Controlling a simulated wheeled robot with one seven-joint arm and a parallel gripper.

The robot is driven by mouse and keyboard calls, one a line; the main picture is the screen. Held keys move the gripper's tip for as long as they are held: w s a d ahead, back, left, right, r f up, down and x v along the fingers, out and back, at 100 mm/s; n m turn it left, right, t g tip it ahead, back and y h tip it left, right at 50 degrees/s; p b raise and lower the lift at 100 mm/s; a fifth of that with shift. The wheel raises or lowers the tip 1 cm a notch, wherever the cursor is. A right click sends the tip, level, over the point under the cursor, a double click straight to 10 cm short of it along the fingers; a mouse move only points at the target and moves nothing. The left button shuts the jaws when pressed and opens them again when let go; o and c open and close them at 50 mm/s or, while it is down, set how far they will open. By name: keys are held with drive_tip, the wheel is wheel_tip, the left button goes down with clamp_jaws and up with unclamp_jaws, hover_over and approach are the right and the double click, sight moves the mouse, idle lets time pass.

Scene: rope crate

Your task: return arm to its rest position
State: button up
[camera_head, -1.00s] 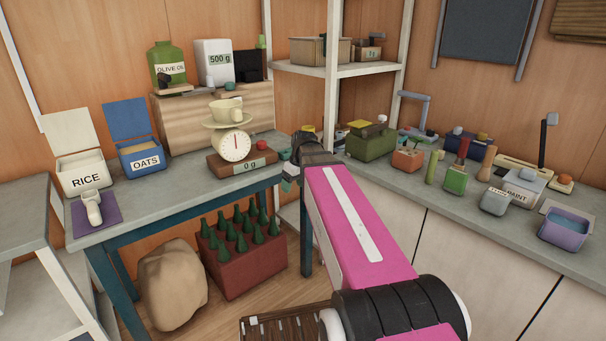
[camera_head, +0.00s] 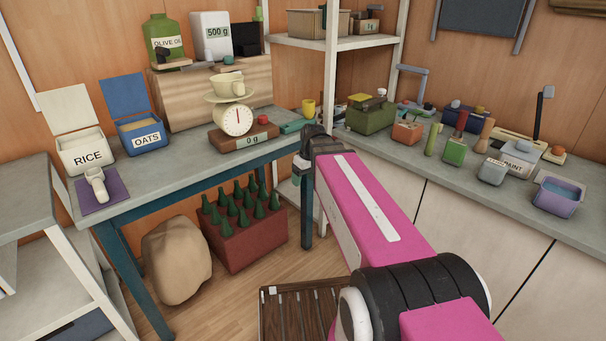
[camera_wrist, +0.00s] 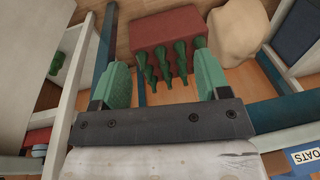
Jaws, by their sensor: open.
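My arm (camera_head: 367,200), pink with a white stripe, reaches forward from the lower right in the head view. My gripper (camera_wrist: 161,62) shows in the wrist view with its two green fingers wide apart and nothing between them. In the head view, my gripper (camera_head: 298,170) is small and partly hidden by the wrist, beside the front right corner of the teal-legged table. In the wrist view, a red crate of green bottles (camera_wrist: 168,27) lies beyond the fingers; I see no contact with it.
The table (camera_head: 180,172) bears a scale (camera_head: 236,120), a rice box (camera_head: 88,155), an oats box (camera_head: 142,136) and a mug. The red crate (camera_head: 245,240) and a sack (camera_head: 177,260) stand on the floor. A counter (camera_head: 400,160) with many items runs along the right.

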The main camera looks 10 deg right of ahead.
drive_tip(key=s+d+f+m+h, duration=0.1)
drive_tip(key=s+d+f+m, duration=0.1)
drive_tip(key=s+f, duration=0.3)
drive_tip(key=s+d+f+m+h, duration=0.1)
drive_tip(key=s+d+f+m, duration=0.2)
drive_tip(key=f, duration=0.5)
drive_tip(key=s+m, duration=0.1)
drive_tip(key=s, duration=0.1)
drive_tip(key=shift+s+d, duration=0.25)
drive_tip(key=shift+s, duration=0.1)
idle(2.6)
